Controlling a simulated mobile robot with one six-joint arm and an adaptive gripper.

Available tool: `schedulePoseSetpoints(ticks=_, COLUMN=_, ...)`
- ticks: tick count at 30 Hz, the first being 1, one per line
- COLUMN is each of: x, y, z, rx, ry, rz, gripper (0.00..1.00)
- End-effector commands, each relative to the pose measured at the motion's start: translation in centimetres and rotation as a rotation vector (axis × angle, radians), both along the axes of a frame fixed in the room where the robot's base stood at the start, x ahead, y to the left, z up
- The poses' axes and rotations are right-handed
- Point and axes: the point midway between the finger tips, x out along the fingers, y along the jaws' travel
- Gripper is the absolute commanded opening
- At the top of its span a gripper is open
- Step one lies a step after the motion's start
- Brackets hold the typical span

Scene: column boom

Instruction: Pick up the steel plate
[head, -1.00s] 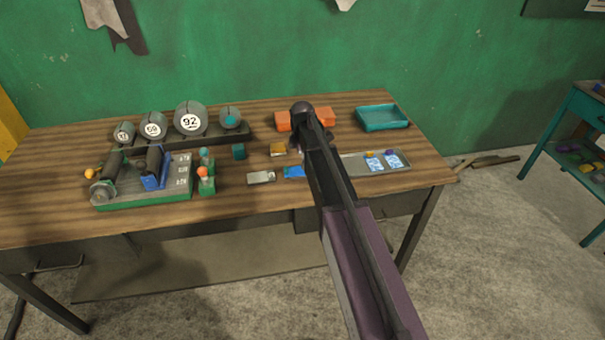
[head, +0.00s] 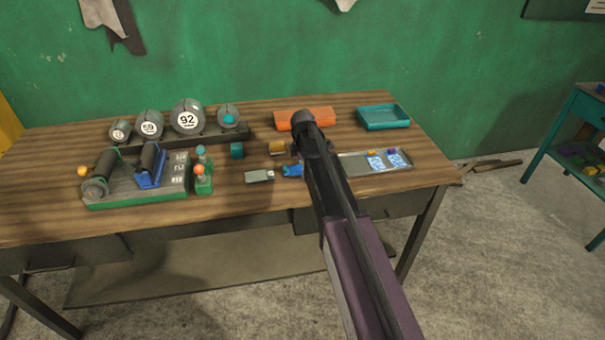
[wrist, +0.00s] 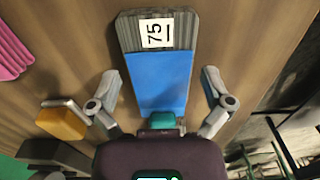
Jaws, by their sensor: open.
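A flat piece that appears to be the steel plate lies in the middle of the wrist view; its grey far end (wrist: 183,32) carries a white label reading 75, and its nearer part is blue. My gripper (wrist: 161,84) is open, with one finger on each side of this piece and gaps between. It holds nothing. In the head view my arm hides most of this spot; a small blue end (head: 292,171) that seems to belong to the piece shows just left of the arm. I cannot tell how high the fingers are above the table.
A mustard block (wrist: 64,122) is close to my left finger in the wrist view. An orange block (head: 290,121) and teal tray (head: 383,125) are behind; a grey tray (head: 350,170) with blue-white cards is to the right.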

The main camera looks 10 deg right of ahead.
Motion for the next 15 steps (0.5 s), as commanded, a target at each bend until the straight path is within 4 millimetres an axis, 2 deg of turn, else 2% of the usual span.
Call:
schedulePoseSetpoints(ticks=12, x=0.0, y=0.02, z=0.03, rx=0.0, ry=0.0, rz=0.0, gripper=1.0)
schedulePoseSetpoints(ticks=13, x=0.0, y=0.02, z=0.03, rx=0.0, ry=0.0, rz=0.0, gripper=0.97)
schedulePoseSetpoints(ticks=15, x=0.0, y=0.02, z=0.03, rx=0.0, ry=0.0, rz=0.0, gripper=0.76)
